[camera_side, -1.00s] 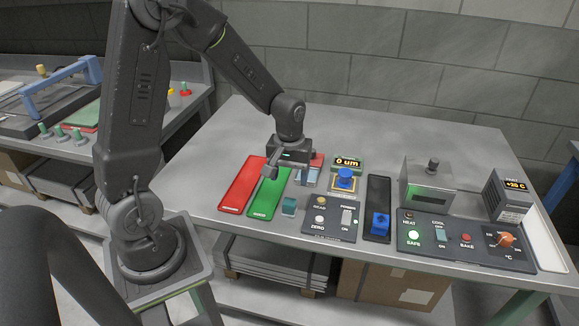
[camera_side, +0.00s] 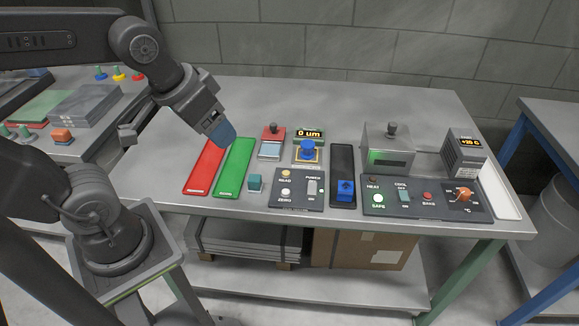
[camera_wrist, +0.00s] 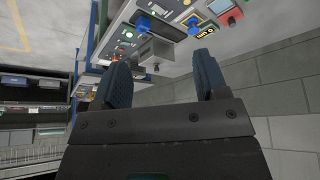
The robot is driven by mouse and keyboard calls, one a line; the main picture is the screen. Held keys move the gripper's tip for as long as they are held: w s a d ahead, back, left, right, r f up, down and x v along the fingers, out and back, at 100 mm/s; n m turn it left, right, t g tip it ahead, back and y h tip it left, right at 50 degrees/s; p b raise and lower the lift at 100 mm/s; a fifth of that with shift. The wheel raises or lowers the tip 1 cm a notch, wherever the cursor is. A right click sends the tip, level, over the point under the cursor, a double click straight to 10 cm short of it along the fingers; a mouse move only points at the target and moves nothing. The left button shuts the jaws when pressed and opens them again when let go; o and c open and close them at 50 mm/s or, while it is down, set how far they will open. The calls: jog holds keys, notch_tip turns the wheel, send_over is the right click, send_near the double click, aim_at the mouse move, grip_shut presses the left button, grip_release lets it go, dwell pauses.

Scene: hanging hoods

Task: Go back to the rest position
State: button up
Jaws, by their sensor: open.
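My gripper (camera_side: 215,130) is raised at the upper left of the side view, with its blue finger pad pointing down to the right. In the picture it overlaps the upper ends of the red strip (camera_side: 204,168) and the green strip (camera_side: 234,168), and it looks clear of the table. In the wrist view my gripper (camera_wrist: 163,72) has its two blue fingers well apart with nothing between them. The wrist camera looks across the bench devices, the wall and the room.
The table's back is bare.

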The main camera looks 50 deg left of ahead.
jog(key=shift+s+d+r+m+t, duration=0.15)
jog(key=shift+s+m, duration=0.05)
jog(key=shift+s, duration=0.25)
jog(key=shift+s+d+r+m+t, duration=0.1)
jog(key=shift+s+d+m+t, duration=0.1)
jog(key=shift+s, duration=0.2)
